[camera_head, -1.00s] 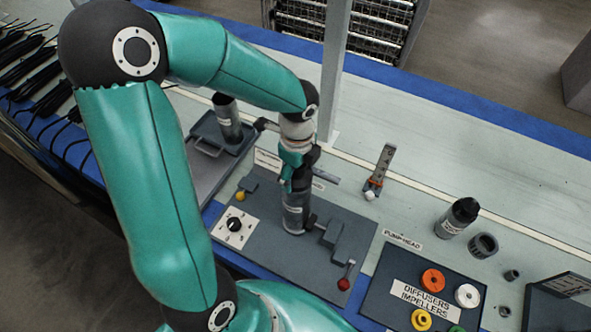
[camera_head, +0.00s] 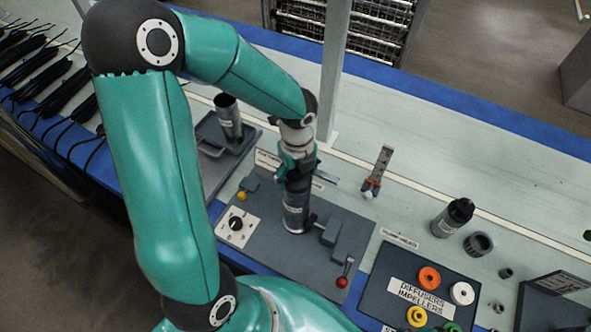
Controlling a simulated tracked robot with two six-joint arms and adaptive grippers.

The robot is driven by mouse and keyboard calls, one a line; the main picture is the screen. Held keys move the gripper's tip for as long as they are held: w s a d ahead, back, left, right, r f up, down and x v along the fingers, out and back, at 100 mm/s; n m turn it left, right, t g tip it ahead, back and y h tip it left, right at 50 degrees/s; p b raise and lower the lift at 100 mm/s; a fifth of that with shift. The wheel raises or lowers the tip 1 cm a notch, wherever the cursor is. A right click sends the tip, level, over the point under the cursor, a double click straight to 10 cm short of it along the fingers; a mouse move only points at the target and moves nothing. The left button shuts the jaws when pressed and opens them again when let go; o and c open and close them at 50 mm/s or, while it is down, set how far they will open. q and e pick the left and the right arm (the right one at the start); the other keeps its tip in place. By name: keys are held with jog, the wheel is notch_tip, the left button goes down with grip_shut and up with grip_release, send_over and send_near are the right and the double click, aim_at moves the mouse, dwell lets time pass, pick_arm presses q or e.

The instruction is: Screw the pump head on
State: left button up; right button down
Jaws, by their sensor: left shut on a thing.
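My left gripper (camera_head: 297,172) comes down from above over the fixture plate (camera_head: 262,255). It is shut around the dark top of the upright grey pump tube (camera_head: 295,214), where the pump head would be. The fingers hide most of this top part, so I cannot tell how it sits on the tube. The tube stands upright in the fixture next to a grey clamp block with a red-knobbed lever (camera_head: 342,281). My right gripper is out of view.
A grey tube stands in a tray (camera_head: 213,150) behind left. A black-capped cylinder (camera_head: 453,217) and a dark ring (camera_head: 478,243) stand at right. A diffusers and impellers tray (camera_head: 384,299) lies front right. A white post (camera_head: 333,85) rises just behind the gripper.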

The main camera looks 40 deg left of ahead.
pick_arm(q)
jog(key=o, duration=1.2)
jog(key=shift+w+r, duration=0.1)
jog(key=shift+r, duration=0.45)
notch_tip(320, 180, up, 10)
jog(key=shift+r, duration=0.35)
jog(key=shift+s, duration=0.2)
